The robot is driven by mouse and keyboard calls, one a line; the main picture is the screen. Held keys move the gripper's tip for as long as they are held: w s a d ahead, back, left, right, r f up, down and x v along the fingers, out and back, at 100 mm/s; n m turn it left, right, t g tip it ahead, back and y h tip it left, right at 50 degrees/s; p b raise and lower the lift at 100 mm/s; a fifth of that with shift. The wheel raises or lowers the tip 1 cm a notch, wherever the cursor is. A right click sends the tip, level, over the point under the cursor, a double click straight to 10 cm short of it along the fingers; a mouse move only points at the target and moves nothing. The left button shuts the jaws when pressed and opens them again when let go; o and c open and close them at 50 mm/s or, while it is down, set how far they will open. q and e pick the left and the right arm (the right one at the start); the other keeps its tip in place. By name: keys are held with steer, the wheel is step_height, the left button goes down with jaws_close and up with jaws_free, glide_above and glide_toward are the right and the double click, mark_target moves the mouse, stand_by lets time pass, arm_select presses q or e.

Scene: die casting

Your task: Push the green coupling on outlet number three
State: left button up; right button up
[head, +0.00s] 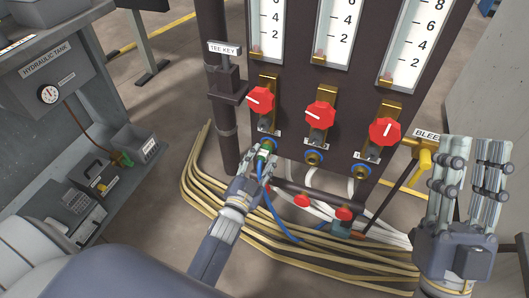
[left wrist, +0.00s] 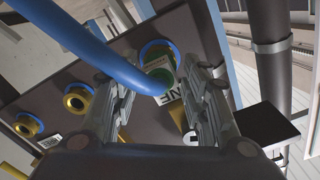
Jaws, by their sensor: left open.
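The green coupling (head: 264,152) on a blue hose (head: 267,195) is at the leftmost outlet, under the left red knob. In the left wrist view the coupling (left wrist: 160,74) sits in front of that outlet's blue ring (left wrist: 154,45); whether it is seated is unclear. A partly hidden label by it ends in "NE". My left gripper (head: 263,160) is open, its fingers on either side of the coupling. The middle outlet (head: 313,157) and rightmost outlet (head: 361,170) show bare brass and blue rings. My right gripper (head: 469,170) is open and empty at the right.
Three red knobs stick out above the outlets, the right one (head: 385,131) nearest the yellow bleed valve (head: 424,160). Yellow hoses (head: 205,195) lie on the floor around the panel. A grey bench with a hydraulic tank (head: 48,75) stands left. The blue hose crosses the left wrist view.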

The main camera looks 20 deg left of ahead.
mark_target(260, 160)
arm_select(q)
jaws_close()
steer(key=shift+s+p, duration=0.35)
steer(key=shift+s, duration=0.2)
arm_select(e)
steer(key=shift+w+a+f+g+h, duration=0.15)
steer(key=shift+w+f+g+h, duration=0.35)
steer(key=shift+w+f+g, duration=0.5)
stand_by(0.6)
arm_select(q)
steer(key=shift+s, duration=0.15)
arm_select(e)
steer(key=shift+w+f, duration=0.25)
steer(key=shift+w, duration=0.05)
